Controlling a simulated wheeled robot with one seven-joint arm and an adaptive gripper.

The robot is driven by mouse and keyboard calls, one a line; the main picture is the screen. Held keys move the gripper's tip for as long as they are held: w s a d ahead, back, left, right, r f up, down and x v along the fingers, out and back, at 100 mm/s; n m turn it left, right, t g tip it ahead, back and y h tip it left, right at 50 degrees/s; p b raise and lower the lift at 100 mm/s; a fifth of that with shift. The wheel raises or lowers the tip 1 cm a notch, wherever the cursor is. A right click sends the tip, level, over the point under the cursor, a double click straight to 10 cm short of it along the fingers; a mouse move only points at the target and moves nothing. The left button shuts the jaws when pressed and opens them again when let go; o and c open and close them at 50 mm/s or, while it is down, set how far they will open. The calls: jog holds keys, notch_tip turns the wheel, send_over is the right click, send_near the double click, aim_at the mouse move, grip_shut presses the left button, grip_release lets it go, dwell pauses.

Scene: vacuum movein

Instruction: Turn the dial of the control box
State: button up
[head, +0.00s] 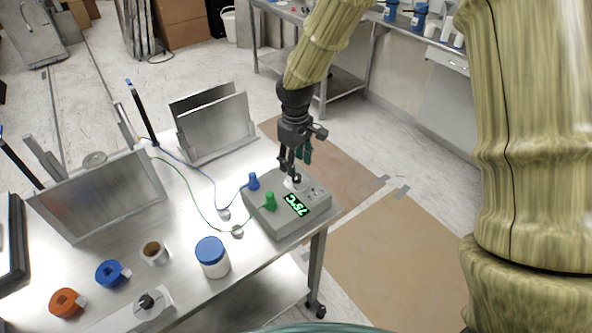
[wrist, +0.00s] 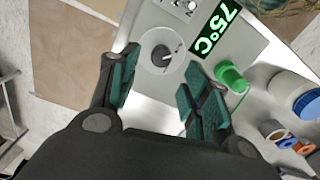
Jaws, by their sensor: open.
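The grey control box (head: 275,222) sits at the right corner of the metal table, with a lit green display (head: 297,204) reading 75°C. Its round dial (wrist: 161,55) shows in the wrist view as a dark knob with a pale pointer on a light disc. My gripper (head: 296,168) is above the box at the dial. In the wrist view my gripper (wrist: 163,80) is open, with green-padded fingers on either side of the dial's disc and nothing between them. In the head view the fingers partly hide the dial. I cannot tell whether they touch it.
A white jar with a blue lid (head: 212,257), tape rolls (head: 110,273) and metal plates (head: 218,128) are on the table. Open floor lies right of the table.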

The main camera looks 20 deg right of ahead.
aim_at(297, 179)
jog(key=shift+s+d+f+p, duration=0.1)
jog(key=shift+f+p, duration=0.2)
jog(key=shift+f, duration=0.95)
jog(key=shift+s+f+p, duration=0.1)
jog(key=shift+f+p, duration=0.15)
jog(key=shift+f, duration=0.95)
jog(key=shift+w, duration=0.1)
jog(key=c, duration=1)
